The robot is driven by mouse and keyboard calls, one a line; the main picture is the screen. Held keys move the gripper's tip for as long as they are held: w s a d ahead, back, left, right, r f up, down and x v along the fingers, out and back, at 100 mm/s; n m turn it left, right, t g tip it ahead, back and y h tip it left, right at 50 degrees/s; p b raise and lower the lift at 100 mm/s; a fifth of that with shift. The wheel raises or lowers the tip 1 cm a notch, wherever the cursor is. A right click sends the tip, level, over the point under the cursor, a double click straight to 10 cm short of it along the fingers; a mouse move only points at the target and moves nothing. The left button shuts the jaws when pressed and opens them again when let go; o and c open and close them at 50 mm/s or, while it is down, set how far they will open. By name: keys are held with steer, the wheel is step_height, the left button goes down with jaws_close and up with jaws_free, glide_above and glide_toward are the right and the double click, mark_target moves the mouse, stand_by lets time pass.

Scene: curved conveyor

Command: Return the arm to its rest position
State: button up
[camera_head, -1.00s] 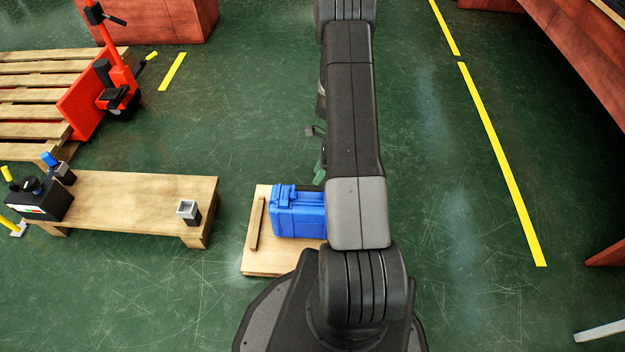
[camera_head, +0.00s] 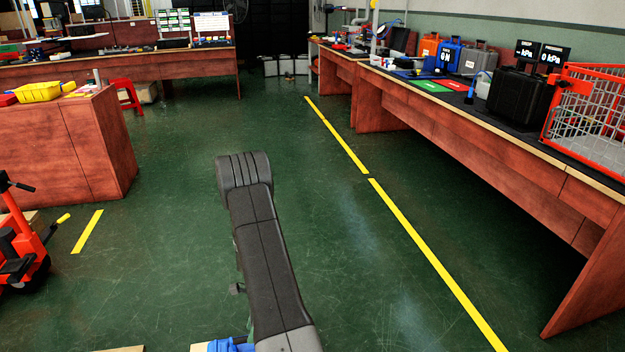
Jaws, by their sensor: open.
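My arm (camera_head: 262,255) rises from the bottom edge and leans a little left, ending at a rounded dark joint near the middle of the picture. My gripper is not in view. A small part of the blue case (camera_head: 232,345) shows at the bottom edge, left of my arm; the rest is cut off or hidden behind the arm.
A long workbench (camera_head: 470,120) runs along the right with cases and a red wire basket (camera_head: 592,115). A red pallet jack (camera_head: 22,245) stands at left near a wooden cabinet (camera_head: 75,145). Green floor (camera_head: 300,190) is open ahead, with yellow lines (camera_head: 430,255) on the right.

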mark_target(246, 339)
steer(key=b+x, duration=0.1)
steer(key=x, duration=0.5)
steer(key=shift+a+f+b, duration=0.15)
steer(key=shift+f+b, duration=0.2)
step_height(246, 339, up, 3)
steer(key=shift+r+p, duration=0.1)
steer(key=shift+p, duration=0.55)
steer(key=shift+r, duration=0.45)
steer(key=shift+f, duration=0.1)
